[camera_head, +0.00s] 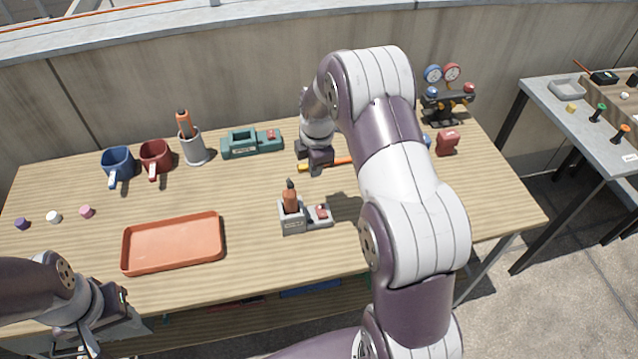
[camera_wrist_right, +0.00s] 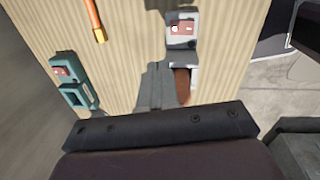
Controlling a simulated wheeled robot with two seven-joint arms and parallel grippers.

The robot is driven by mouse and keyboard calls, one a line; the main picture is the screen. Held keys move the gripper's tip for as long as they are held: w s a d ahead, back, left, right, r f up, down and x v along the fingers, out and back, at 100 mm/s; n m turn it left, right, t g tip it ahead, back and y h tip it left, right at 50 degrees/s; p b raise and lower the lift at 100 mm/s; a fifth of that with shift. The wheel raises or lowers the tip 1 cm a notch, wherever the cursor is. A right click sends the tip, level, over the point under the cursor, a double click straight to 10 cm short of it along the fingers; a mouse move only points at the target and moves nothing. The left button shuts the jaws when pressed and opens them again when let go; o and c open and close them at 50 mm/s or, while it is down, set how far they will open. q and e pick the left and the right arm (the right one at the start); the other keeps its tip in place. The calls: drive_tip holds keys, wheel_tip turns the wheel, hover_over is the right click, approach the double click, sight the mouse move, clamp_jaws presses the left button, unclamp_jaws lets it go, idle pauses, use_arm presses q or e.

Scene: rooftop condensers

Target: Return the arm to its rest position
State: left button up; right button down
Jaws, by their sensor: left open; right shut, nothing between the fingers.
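My right arm reaches across the table (camera_head: 80,255) from the front. Its gripper (camera_head: 303,167) is over the middle back of the table, close to an orange-handled tool (camera_head: 338,160) lying there. In the right wrist view the right gripper (camera_wrist_right: 155,82) is shut with nothing held. My left gripper (camera_head: 92,345) is at the lower left, by the table's front edge. It is open and empty, and partly cut off by the picture edge.
A grey holder (camera_head: 292,224) with a brown-handled tool (camera_head: 290,203) stands in front of the right gripper. A teal device (camera_head: 240,151), grey cup (camera_head: 196,150), red mug (camera_head: 155,155) and blue mug (camera_head: 117,163) stand left. An orange tray (camera_head: 174,243) lies front left. Gauges (camera_head: 443,75) stand back right.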

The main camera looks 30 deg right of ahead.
use_arm(q)
drive_tip(key=shift+d, duration=0.3)
use_arm(e)
drive_tip(key=shift+d+r, duration=0.3)
drive_tip(key=shift+r, duration=0.65)
use_arm(q)
drive_tip(key=shift+a, duration=0.1)
use_arm(e)
drive_tip(key=shift+w+a, duration=0.1)
